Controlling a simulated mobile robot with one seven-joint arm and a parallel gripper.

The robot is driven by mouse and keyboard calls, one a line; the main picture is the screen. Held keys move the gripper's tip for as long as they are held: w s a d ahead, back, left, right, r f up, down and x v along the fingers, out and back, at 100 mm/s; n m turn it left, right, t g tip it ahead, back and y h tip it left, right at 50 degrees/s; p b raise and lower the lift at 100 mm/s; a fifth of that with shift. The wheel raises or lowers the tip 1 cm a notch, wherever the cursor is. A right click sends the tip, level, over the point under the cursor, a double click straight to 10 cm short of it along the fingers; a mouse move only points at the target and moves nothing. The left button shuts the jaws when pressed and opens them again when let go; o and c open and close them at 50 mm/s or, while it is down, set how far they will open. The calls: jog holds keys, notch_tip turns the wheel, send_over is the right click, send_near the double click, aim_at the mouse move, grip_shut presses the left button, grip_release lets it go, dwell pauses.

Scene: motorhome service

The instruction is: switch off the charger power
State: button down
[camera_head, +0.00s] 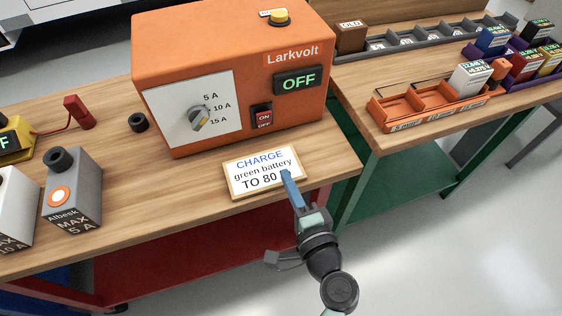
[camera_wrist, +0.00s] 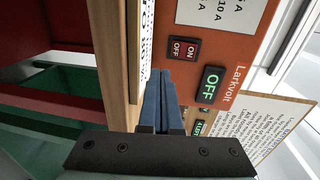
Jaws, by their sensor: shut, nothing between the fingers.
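The orange Larkvolt charger (camera_head: 300,125) stands on the wooden bench. On its front is a small rocker switch (camera_head: 262,117) with a red ON half above a dark OFF half. The switch also shows in the wrist view (camera_wrist: 184,49), turned sideways. The charger's display (camera_head: 298,81) reads OFF in green. A dial (camera_head: 200,118) sits left of the switch. My gripper (camera_head: 287,174) is shut and empty, its blue fingers in front of and below the switch, over the edge of the sign. In the wrist view the fingertips (camera_wrist: 161,72) point toward the charger front, apart from the switch.
A sign (camera_head: 238,187) reading "CHARGE green battery TO 80" lies before the charger. A yellow button (camera_head: 279,17) is on the charger top. Grey Albesk block (camera_head: 75,195) stands left. An orange tray (camera_head: 405,115) and batteries are on the right bench. Bare wood lies left of the sign.

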jog(key=shift+s+d+f, duration=0.1)
jog(key=shift+s+d, duration=0.05)
jog(key=shift+s, duration=0.35)
jog(key=shift+s+d+f, duration=0.1)
jog(key=shift+s+d, duration=0.05)
jog(key=shift+s, duration=0.35)
jog(key=shift+r, duration=0.1)
jog(key=w+a+r+n+t, duration=0.15)
jog(key=r+n, duration=0.25)
jog(key=r, duration=0.6)
jog(key=w+r+n+t, duration=0.1)
jog(key=w+r+n, duration=0.2)
jog(key=r, duration=0.6)
jog(key=w+a+r+n+t, duration=0.1)
jog(key=w+r+n, duration=0.25)
jog(key=r, duration=0.65)
jog(key=s+r+n+t+h, duration=0.3)
jog(key=s+r, duration=0.5)
jog(key=r, duration=0.6)
jog(key=s+r+n+t+h, duration=0.15)
jog(key=s+r+t, duration=0.5)
jog(key=r, duration=0.75)
notch_tip(320, 180, up, 12)
jog(key=g+p, duration=0.1)
jog(key=p, duration=1.2)
jog(key=shift+w+a+m+h, duration=0.3)
jog(key=shift+w+h, duration=0.05)
